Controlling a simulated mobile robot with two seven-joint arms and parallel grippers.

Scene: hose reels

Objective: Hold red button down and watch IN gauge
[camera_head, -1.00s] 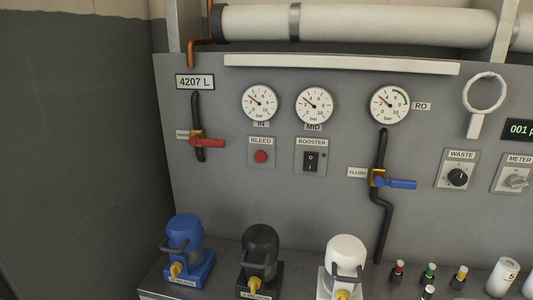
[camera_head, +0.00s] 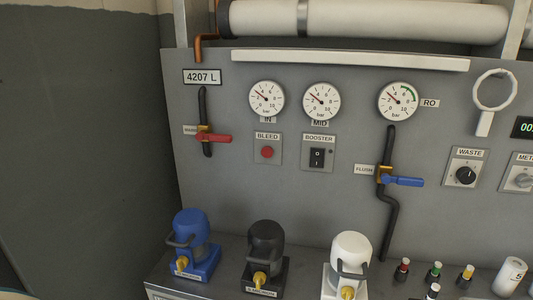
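The red button (camera_head: 267,152) is a round cap on a small grey plate labelled BLEED, on the grey panel. Nothing touches it. The IN gauge (camera_head: 267,99) is a white dial in bar, above the button. Its needle points to the upper left, in the low part of the scale; the exact reading is too small to tell. The IN label under it is partly covered by the dial. Neither of my grippers is in view.
The MID gauge (camera_head: 322,101) and RO gauge (camera_head: 398,101) are to the right. The BOOSTER switch (camera_head: 317,157) is beside the button. A red-handled valve (camera_head: 213,137) is left of it. Blue, black and white housings stand below. The space before the button is clear.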

